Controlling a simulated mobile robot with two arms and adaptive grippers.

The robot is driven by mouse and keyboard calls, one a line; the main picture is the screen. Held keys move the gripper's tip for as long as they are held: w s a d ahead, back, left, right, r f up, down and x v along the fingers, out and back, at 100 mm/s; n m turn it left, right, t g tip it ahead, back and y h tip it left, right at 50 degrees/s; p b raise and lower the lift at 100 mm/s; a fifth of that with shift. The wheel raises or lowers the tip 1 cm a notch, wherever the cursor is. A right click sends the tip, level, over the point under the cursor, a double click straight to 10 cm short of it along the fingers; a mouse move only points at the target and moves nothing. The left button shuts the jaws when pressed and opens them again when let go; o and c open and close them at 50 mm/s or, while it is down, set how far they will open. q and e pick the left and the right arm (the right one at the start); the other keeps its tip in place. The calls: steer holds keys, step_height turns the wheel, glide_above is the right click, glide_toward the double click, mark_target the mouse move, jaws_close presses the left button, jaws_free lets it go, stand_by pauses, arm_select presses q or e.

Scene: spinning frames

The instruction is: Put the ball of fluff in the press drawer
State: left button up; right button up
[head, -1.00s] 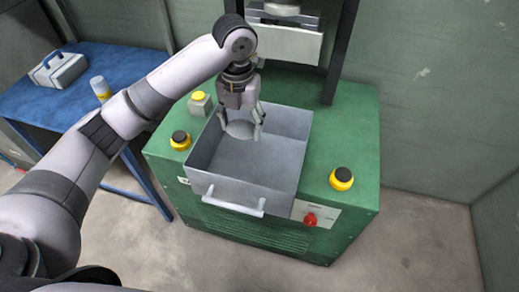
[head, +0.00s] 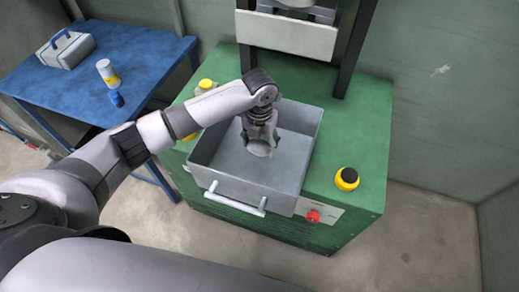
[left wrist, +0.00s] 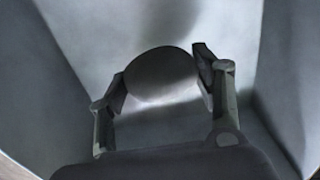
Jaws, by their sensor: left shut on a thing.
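The ball of fluff (head: 259,149) is a grey rounded lump, and it also shows as a dark grey ball in the left wrist view (left wrist: 160,74). My left gripper (head: 260,146) is shut on it, with one finger on each side. The gripper and ball are down inside the grey press drawer (head: 222,163), between its walls. The drawer is open at the top, with a pale handle (head: 234,199) on its front. I cannot tell whether the ball touches the drawer floor. My right gripper is not in view.
The green press (head: 357,134) surrounds the drawer, with a yellow-and-black button (head: 347,178) at right and a red knob (head: 313,216) in front. The press plate (head: 286,36) hangs behind. A blue table (head: 136,50) at left holds a case (head: 65,50) and bottle (head: 108,74).

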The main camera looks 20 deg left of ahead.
mark_target(260, 152)
arm_select(q)
steer(key=shift+f, duration=0.35)
step_height(260, 152, down, 4)
steer(key=shift+r+p, duration=0.25)
steer(key=shift+p, duration=0.05)
steer(key=shift+f, duration=0.4)
steer(key=o, duration=0.7)
steer(key=shift+c, duration=0.2)
steer(key=o, duration=0.4)
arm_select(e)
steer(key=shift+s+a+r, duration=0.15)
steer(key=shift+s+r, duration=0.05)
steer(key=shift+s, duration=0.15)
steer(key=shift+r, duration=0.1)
